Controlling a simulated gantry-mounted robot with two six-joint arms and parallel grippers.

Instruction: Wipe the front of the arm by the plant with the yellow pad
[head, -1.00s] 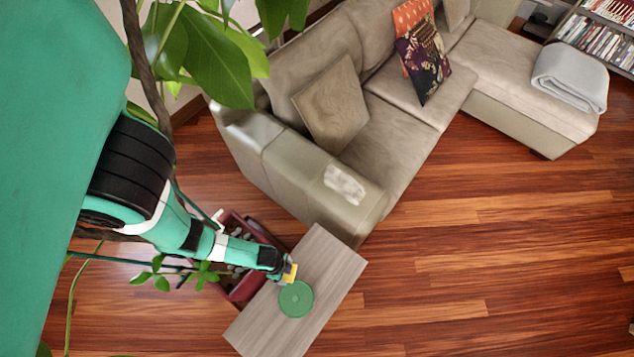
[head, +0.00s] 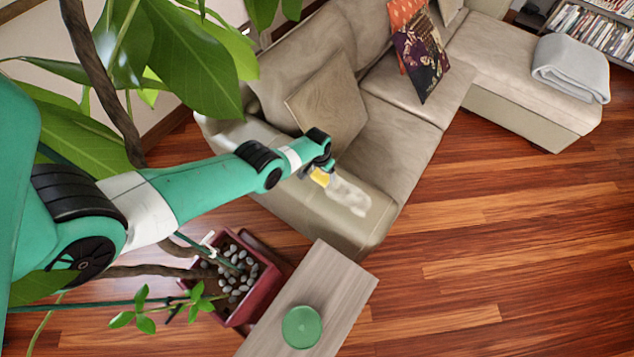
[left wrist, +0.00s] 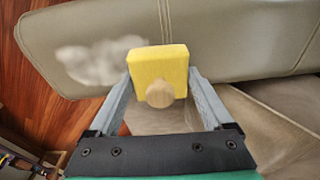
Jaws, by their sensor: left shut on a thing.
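My left gripper (head: 317,168) is shut on the yellow pad (head: 320,177), at the sofa arm (head: 285,200) by the plant. In the left wrist view the pad (left wrist: 158,72) is a yellow block with a round wooden knob, between the two fingers (left wrist: 163,95). A whitish smudge (head: 348,196) marks the sofa arm, just to the right of the pad in the head view. In the left wrist view the smudge (left wrist: 98,62) lies left of the pad. I cannot tell whether the pad touches the arm. My right gripper is not in view.
A red planter (head: 262,290) with pebbles stands below my left arm, and big leaves (head: 195,60) hang at upper left. A wooden side table (head: 345,290) bears a green disc (head: 302,327). Cushions (head: 328,108) lie on the sofa. The floor at right is clear.

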